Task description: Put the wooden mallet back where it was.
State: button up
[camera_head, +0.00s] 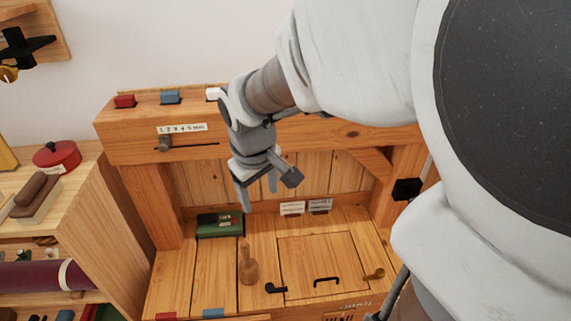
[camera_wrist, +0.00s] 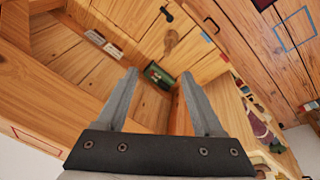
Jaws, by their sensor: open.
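The wooden mallet (camera_head: 249,270) is on the planked wooden surface of the bench (camera_head: 212,275), right of the green box. Its narrow end points away from me and its wide end is nearer. It also shows in the wrist view (camera_wrist: 171,42), near the top. My gripper (camera_head: 258,196) is open and empty, raised above the bench and behind the mallet in the picture. In the wrist view its two fingers (camera_wrist: 158,75) are spread wide with nothing between them. I cannot tell from the frames where the mallet was before.
A green box (camera_head: 220,226) stands left of the mallet. A black latch (camera_head: 276,288), a black handle (camera_head: 326,281) and a brown knob (camera_head: 374,274) sit to its right. A timber beam (camera_head: 170,145) crosses behind my gripper. A shelf with a red round tin (camera_head: 57,155) is at left.

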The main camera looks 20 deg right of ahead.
jog(key=s+a+r+m+t, duration=0.1)
jog(key=s+r, duration=0.2)
jog(key=s, duration=0.3)
jog(key=s+r+m+t+y, duration=0.1)
jog(key=s+r+m, duration=0.1)
jog(key=s+r, duration=0.2)
jog(key=shift+s+a+t, duration=0.35)
jog(key=shift+s+t, duration=0.05)
jog(key=shift+s, duration=0.75)
jog(key=shift+r, duration=0.1)
notch_tip(320, 180, up, 19)
jog(key=p, duration=1.9)
jog(key=c, duration=0.3)
jog(key=shift+d+m, duration=0.15)
jog(key=shift+m, duration=0.15)
